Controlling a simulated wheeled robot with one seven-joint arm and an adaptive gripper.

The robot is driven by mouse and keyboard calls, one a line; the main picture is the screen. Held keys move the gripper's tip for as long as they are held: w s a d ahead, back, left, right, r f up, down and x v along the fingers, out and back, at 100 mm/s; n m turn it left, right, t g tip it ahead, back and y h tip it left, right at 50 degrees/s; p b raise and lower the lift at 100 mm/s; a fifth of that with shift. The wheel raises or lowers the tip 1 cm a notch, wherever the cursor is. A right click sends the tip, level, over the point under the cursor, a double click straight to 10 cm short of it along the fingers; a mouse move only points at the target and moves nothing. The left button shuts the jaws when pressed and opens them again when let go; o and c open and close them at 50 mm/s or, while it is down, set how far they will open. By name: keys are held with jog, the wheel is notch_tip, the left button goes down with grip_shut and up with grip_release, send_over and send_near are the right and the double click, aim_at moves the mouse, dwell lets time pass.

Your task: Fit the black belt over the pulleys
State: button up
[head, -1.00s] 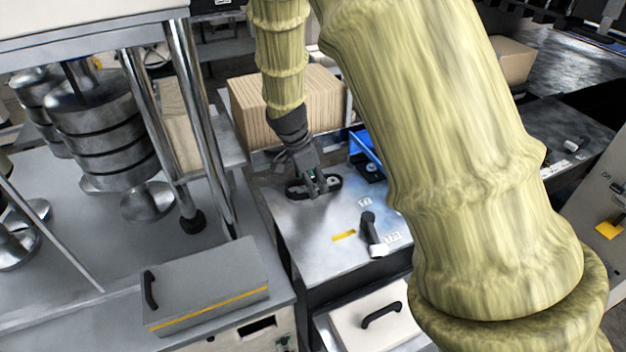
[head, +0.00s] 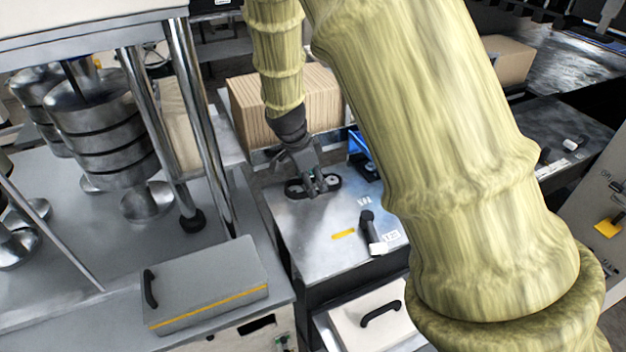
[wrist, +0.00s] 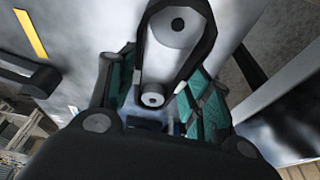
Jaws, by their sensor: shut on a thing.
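The black belt (wrist: 208,45) is a loop that shows in the wrist view around a large grey pulley (wrist: 178,25) and a smaller, light pulley (wrist: 152,99). I cannot tell whether it sits fully in their grooves. In the head view the belt (head: 291,192) lies at the far end of a metal machine top (head: 310,237), partly hidden by my gripper (head: 316,188). My gripper points down there and is shut on the belt. In the wrist view its teal-padded fingers (wrist: 155,78) stand on both sides of the smaller pulley's end of the loop.
A black lever with a white tip (head: 370,230) and a yellow mark (head: 343,234) are on the same top, nearer me. A blue part (head: 360,148) and a cardboard box (head: 325,100) stand behind. Metal posts (head: 200,120) rise on the left.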

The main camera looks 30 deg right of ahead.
jog(key=shift+s+a+f, duration=0.2)
jog(key=shift+s+f, duration=0.05)
jog(key=shift+f, duration=0.2)
jog(key=o, duration=1.3)
jog(key=shift+w, duration=0.1)
jog(key=shift+o, duration=1.2)
jog(key=shift+w, duration=0.3)
jog(key=shift+s+d+r, duration=0.1)
jog(key=shift+s+r, duration=0.05)
jog(key=shift+r, duration=0.3)
jog(key=v, duration=1.1)
jog(key=shift+r, duration=0.15)
